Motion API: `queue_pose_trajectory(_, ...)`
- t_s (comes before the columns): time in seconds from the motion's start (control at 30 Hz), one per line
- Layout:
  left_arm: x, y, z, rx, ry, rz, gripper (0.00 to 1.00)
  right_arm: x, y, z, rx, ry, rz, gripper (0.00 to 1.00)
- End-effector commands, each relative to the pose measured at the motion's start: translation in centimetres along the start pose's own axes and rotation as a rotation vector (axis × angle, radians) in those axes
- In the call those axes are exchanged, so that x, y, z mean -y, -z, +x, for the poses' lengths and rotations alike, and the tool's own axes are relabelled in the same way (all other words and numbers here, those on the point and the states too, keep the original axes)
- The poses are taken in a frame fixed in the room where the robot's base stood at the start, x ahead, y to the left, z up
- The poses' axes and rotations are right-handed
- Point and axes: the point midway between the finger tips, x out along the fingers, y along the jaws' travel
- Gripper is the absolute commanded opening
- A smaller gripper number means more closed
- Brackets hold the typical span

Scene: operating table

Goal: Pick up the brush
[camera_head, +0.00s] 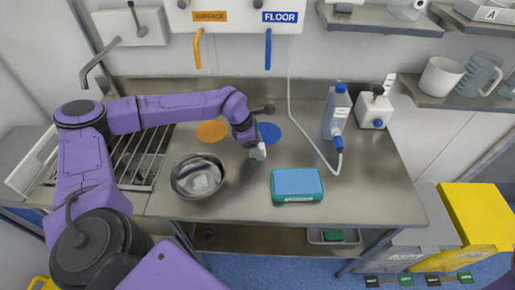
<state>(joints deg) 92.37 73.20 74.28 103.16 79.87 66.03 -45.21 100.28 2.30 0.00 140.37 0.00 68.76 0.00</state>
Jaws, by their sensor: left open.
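I cannot make out a brush for certain in the head view. My left arm is purple and reaches in from the left over the steel table (375,195). My left gripper (258,152) is open and points down over the middle of the table, between a steel bowl (181,188) and a teal box with a blue top (297,183). A small pale shape shows at its fingertips; I cannot tell whether it is part of the gripper. The bowl holds something clear or whitish. My right gripper is out of view.
An orange disc (211,131) and a blue disc (269,132) lie behind the gripper. White bottles (337,112) stand at the back right. Orange (197,48) and blue (268,48) handles hang on the wall. A yellow bin (475,222) stands right. The table's right front is clear.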

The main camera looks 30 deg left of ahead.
Motion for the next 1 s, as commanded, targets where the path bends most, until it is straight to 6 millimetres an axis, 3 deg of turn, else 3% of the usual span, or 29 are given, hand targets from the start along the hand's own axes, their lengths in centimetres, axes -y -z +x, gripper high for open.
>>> queue_pose_trajectory(0.07,0.0,0.0,0.0,0.0,0.0,0.0,0.64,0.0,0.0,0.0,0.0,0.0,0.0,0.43)
queue_pose_trajectory(0.1,0.0,0.0,0.0,0.0,0.0,0.0,0.57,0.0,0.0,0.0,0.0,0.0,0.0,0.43)
queue_pose_trajectory(0.23,0.0,0.0,0.0,0.0,0.0,0.0,0.15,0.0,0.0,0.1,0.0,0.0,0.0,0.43)
queue_pose_trajectory(0.27,0.0,0.0,0.0,0.0,0.0,0.0,0.11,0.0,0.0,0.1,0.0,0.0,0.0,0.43)
queue_pose_trajectory(0.67,0.0,-0.4,-0.9,0.001,-0.001,0.0,0.11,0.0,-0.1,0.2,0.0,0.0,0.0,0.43)
queue_pose_trajectory(0.8,0.1,-1.3,-3.2,0.005,-0.003,0.001,0.11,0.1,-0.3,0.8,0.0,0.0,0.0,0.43)
queue_pose_trajectory(1.0,4.7,-2.2,-8.6,0.007,-0.006,0.004,0.11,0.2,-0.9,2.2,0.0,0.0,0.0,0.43)
